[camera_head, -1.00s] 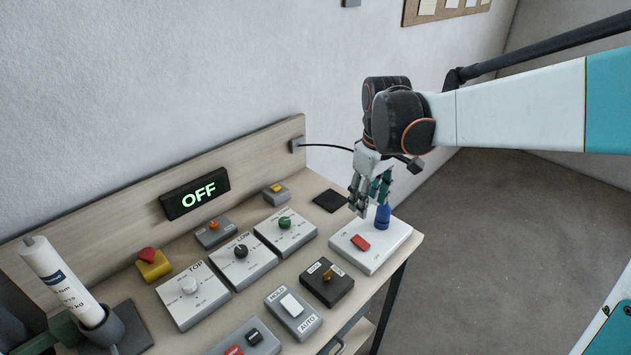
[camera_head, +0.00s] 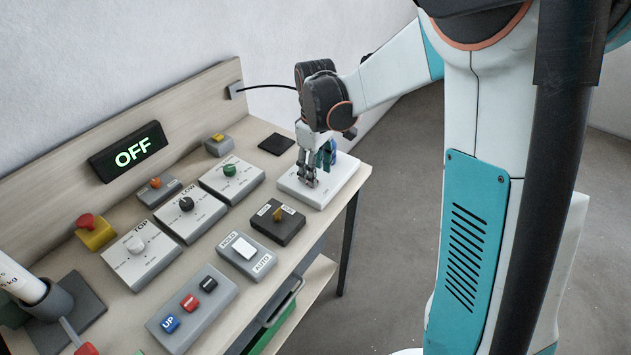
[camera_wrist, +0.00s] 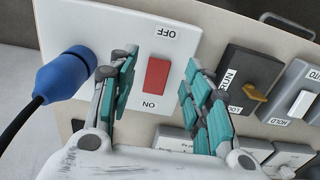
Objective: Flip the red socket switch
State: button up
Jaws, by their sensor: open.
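The red socket switch (camera_wrist: 156,78) is a red rocker on a white socket plate (camera_wrist: 70,15), with OFF and ON labels at its two ends. In the wrist view it lies between my two open fingers, and nothing is held. In the head view my gripper (camera_head: 308,178) is over the white socket plate (camera_head: 345,170) at the bench's right end and hides the red rocker. A blue plug (camera_wrist: 66,74) sits in the plate beside the rocker; its cable runs off to the left in the wrist view. I cannot tell whether the fingertips touch the plate.
A black box with a yellow knob (camera_head: 278,214) and a grey box with a white rocker (camera_head: 245,248) are nearby. Several knob panels and an OFF display (camera_head: 130,150) stand further left. A black pad (camera_head: 276,144) lies behind the plate.

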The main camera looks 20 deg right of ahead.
jog(key=shift+f+b, duration=0.4)
jog(key=shift+f, duration=1.15)
jog(key=c, duration=1.1)
jog(key=shift+o, duration=0.2)
jog(key=shift+w+a+r+g+h+p, duration=0.15)
jog(key=shift+w+a+r+g+h, duration=0.1)
jog(key=shift+g+h, duration=0.5)
jog(key=shift+w+a+r+g+h+p, duration=0.15)
jog(key=shift+g+h, duration=0.3)
jog(key=shift+g, duration=0.5)
jog(key=shift+d, duration=0.1)
jog(key=o, duration=1.1)
jog(key=shift+c, duration=0.2)
